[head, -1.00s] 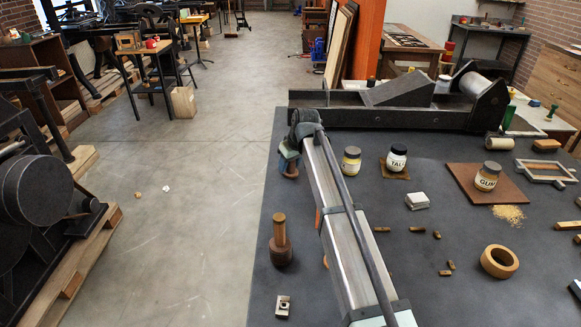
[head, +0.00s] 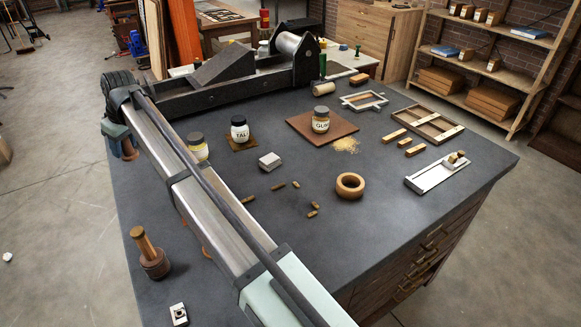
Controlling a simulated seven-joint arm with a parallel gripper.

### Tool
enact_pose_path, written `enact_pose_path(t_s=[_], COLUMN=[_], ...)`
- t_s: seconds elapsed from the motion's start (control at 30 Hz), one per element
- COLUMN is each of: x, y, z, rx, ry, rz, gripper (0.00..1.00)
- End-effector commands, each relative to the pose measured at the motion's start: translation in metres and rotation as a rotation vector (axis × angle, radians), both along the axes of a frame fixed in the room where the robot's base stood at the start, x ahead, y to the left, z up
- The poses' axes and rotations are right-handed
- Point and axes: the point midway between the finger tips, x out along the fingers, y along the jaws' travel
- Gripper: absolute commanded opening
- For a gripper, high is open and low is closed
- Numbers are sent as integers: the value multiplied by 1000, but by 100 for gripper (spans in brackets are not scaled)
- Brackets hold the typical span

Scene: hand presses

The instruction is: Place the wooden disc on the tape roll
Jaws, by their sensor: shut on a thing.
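The tape roll (head: 350,185) is a tan ring lying flat on the dark bench, right of its middle, its hole facing up with nothing on it. My arm crosses the bench from the bottom to the far left. My gripper (head: 120,136) is at its far end, low over the bench's left edge, well away from the roll. It is shut on a brown wooden piece (head: 129,151), which I take for the wooden disc. The piece is small and partly hidden, so its outline and height above the bench are unclear.
A dark press bed (head: 210,85) spans the back. Jars (head: 320,120) stand mid-bench, one on a brown board. Small wooden blocks (head: 278,187) lie left of the roll. A wooden-handled tool (head: 150,255) stands at front left. A metal tray (head: 437,173) lies right. Bench in front of the roll is clear.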

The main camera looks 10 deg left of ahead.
Motion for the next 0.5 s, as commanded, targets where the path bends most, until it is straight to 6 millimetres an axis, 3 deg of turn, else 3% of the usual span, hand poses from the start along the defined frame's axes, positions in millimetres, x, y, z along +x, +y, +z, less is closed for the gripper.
enact_pose_path(t_s=[0.13,0.27,0.5], x=[24,62,137], y=[-16,-43,-112], z=[0,4,19], rx=[0,1,2], ry=[0,-1,-2], rz=[-30,-82,-193], gripper=[17,17,17])
